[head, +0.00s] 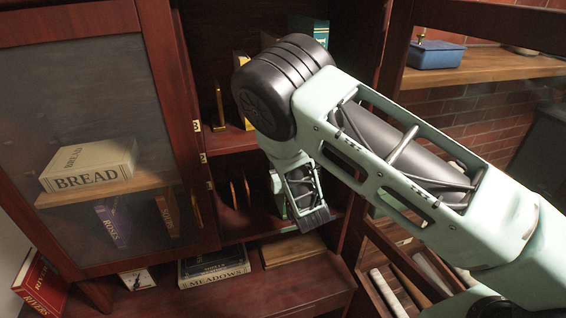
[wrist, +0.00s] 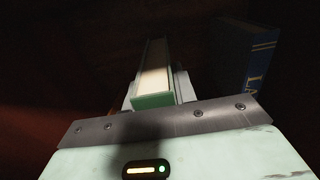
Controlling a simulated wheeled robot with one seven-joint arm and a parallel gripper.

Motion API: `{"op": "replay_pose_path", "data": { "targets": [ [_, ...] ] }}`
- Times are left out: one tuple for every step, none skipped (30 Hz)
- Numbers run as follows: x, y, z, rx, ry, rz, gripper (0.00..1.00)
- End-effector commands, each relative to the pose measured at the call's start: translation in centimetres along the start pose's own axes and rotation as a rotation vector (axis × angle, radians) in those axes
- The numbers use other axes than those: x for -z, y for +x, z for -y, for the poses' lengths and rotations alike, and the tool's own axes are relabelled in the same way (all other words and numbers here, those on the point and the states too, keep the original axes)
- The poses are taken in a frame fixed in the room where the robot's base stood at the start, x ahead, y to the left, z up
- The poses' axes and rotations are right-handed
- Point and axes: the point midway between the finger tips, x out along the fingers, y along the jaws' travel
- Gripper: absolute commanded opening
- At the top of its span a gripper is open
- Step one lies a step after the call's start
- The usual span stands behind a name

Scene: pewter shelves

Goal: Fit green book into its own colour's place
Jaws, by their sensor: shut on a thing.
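My gripper (wrist: 153,92) is shut on the green book (wrist: 152,99), which shows in the wrist view as a green edge and cover around pale pages, pointing away from me into a dark space. Thin orange-brown upright pieces (head: 235,194) stand at the left of that compartment. I cannot make out a green-marked place.
Yellow upright pieces (head: 219,106) and a teal-green book (head: 308,29) stand on the upper shelf. The open glazed door (head: 190,120) is at the left. Below lie a MEADOWS book (head: 214,277) and a wooden board (head: 292,250). A blue box (head: 435,54) sits on the right shelf.

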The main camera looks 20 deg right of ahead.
Motion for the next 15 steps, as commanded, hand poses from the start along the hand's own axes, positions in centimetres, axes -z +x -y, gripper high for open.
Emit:
{"op": "replay_pose_path", "data": {
  "targets": [
    [-0.1, 0.06, -0.01, 0.0, 0.001, 0.005, 0.0],
    [-0.1, 0.06, -0.01, 0.0, 0.001, 0.005, 0.0],
    [-0.1, 0.06, -0.01, 0.0, 0.001, 0.005, 0.0],
    [-0.11, 0.06, -0.01, 0.0, 0.001, 0.005, 0.0],
    [-0.11, 0.06, -0.01, 0.0, 0.001, 0.005, 0.0],
    [-0.11, 0.06, -0.01, 0.0, 0.001, 0.005, 0.0],
    [-0.12, 0.05, -0.01, 0.0, 0.001, 0.005, 0.0],
    [-0.11, 0.05, -0.01, 0.0, 0.001, 0.005, 0.0],
    [-0.11, 0.05, -0.01, 0.0, 0.001, 0.005, 0.0],
    [-0.11, 0.05, -0.02, 0.0, 0.001, 0.005, 0.35],
    [-0.11, 0.05, -0.02, 0.0, 0.001, 0.005, 0.44],
    [-0.09, 0.04, -0.01, 0.0, 0.001, 0.004, 0.53],
    [-0.08, 0.04, -0.01, 0.0, 0.001, 0.004, 0.53],
    [-0.07, 0.03, -0.01, 0.0, 0.001, 0.003, 0.53],
    [-0.05, 0.03, -0.01, 0.0, 0.001, 0.003, 0.53]
  ]
}}
